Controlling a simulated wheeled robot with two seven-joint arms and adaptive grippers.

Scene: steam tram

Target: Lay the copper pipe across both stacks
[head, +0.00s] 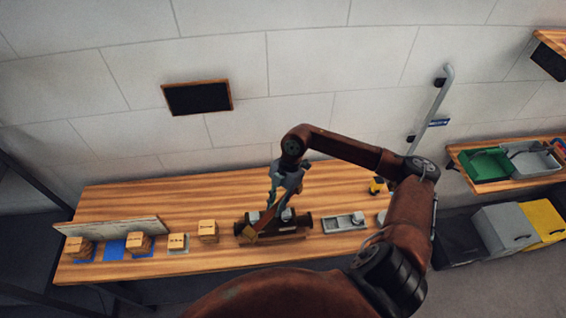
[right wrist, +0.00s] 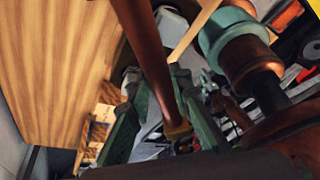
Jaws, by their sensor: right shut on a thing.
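The copper pipe (right wrist: 150,65) runs between the fingers of my right gripper in the right wrist view. My right gripper (right wrist: 150,115) is shut on it. In the head view my right gripper (head: 283,200) is low over the middle of the bench, above a dark brown bar with thick ends (head: 307,221); I cannot tell whether this bar is the held pipe. Wooden blocks stand to the left: one at the far left (head: 78,246), one beside it (head: 138,243), and two nearer the gripper (head: 177,242), (head: 208,230). Which are the two stacks is unclear. My left gripper is not in view.
A pale board (head: 110,229) stands behind the left blocks. A grey tray (head: 344,223) and a small yellow and black item (head: 376,186) are to the right. A shelf holds a green bin (head: 486,165).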

